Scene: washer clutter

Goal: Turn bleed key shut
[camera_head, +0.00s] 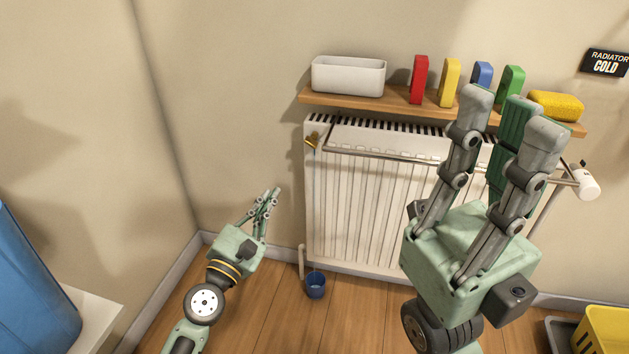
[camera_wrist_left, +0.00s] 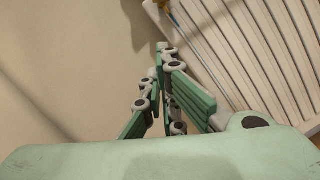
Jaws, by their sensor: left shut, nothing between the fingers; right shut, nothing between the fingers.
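A small brass bleed key (camera_head: 313,140) sits at the upper left corner of the white radiator (camera_head: 365,205), high on its side. Its turned angle is too small to tell. My left gripper (camera_head: 271,194) is shut and empty, below and left of the key, apart from it, in front of the bare wall. In the left wrist view its fingers (camera_wrist_left: 165,52) are closed together, with the radiator's ribs (camera_wrist_left: 240,50) to the right. My right gripper (camera_head: 512,115) is shut and empty, large in the foreground, hiding part of the radiator's right side and the shelf.
A wooden shelf (camera_head: 395,109) above the radiator holds a white bin (camera_head: 348,77), several coloured blocks and a yellow sponge (camera_head: 556,105). A blue cup (camera_head: 315,285) stands on the floor below the key. A white valve knob (camera_head: 585,183) is at the radiator's right.

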